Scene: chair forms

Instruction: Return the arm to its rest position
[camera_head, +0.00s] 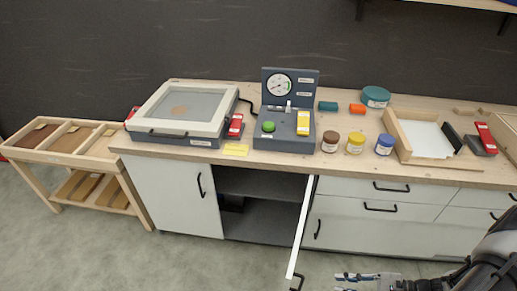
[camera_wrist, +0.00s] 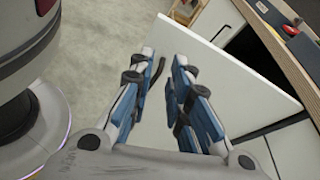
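My gripper (camera_head: 355,277) is low at the bottom right of the head view, in front of the cabinet and to the right of the open cabinet door (camera_head: 301,230). In the wrist view the two blue-padded fingers of my gripper (camera_wrist: 164,60) stand apart with a gap between them, and I see nothing held. The white door panel (camera_wrist: 245,85) lies beyond and right of the fingers. Whether a finger touches the door cannot be told. My arm enters from the right edge of the head view.
The wooden worktop (camera_head: 215,156) carries a framed screen box (camera_head: 180,108), a gauge unit (camera_head: 290,112), several jars and a wooden tray (camera_head: 402,145). White drawers (camera_head: 380,209) are shut. A low wooden rack (camera_head: 40,157) stands left. Grey floor (camera_head: 110,250) is clear at front left.

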